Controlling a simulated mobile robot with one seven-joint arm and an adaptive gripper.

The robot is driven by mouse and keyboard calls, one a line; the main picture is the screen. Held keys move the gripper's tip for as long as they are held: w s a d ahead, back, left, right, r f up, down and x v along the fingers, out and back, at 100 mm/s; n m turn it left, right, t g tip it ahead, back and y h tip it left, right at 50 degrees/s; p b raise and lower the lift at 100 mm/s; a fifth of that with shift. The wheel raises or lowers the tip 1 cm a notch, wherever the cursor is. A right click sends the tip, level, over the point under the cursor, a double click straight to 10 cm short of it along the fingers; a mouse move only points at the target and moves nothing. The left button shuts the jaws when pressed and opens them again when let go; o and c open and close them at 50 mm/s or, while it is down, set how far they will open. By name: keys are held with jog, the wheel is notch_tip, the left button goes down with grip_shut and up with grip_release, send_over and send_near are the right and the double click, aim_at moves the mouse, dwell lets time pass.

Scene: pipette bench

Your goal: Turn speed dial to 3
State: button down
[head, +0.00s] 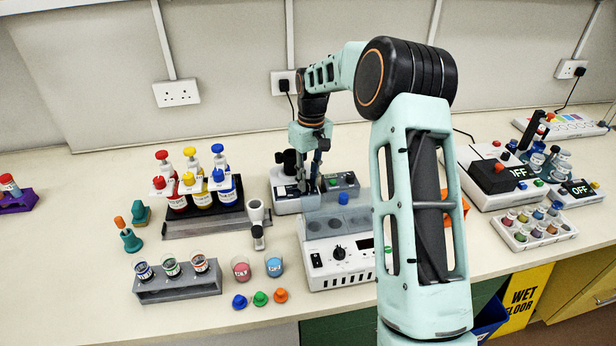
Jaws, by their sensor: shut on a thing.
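My gripper (309,188) reaches down over a small white device (285,205) at the back middle of the bench. Its fingers point down and are shut on a small dark part on the front of this device, which appears to be the speed dial. The dial's pointer and scale are hidden by the fingers or too small to read, so its setting cannot be told. A black top piece (287,160) stands at the device's back left. In front is a larger white machine (322,277) with a bluish lid and a separate black knob (338,253), apart from my gripper.
A grey unit with a green button (341,182) stands just right of the gripper. Cups and caps lie in front. My arm hides part of the right middle. The far left bench is mostly clear.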

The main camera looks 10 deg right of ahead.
aim_at(309, 181)
jog(key=n+p, duration=0.1)
jog(key=n, duration=0.5)
jog(key=shift+w+n, duration=0.15)
jog(key=shift+n, duration=0.15)
dwell(0.5)
jog(key=c, duration=1.7)
grip_release()
jog(key=r, duration=1.2)
jog(key=shift+w+d, duration=0.15)
jog(key=shift+w, duration=0.05)
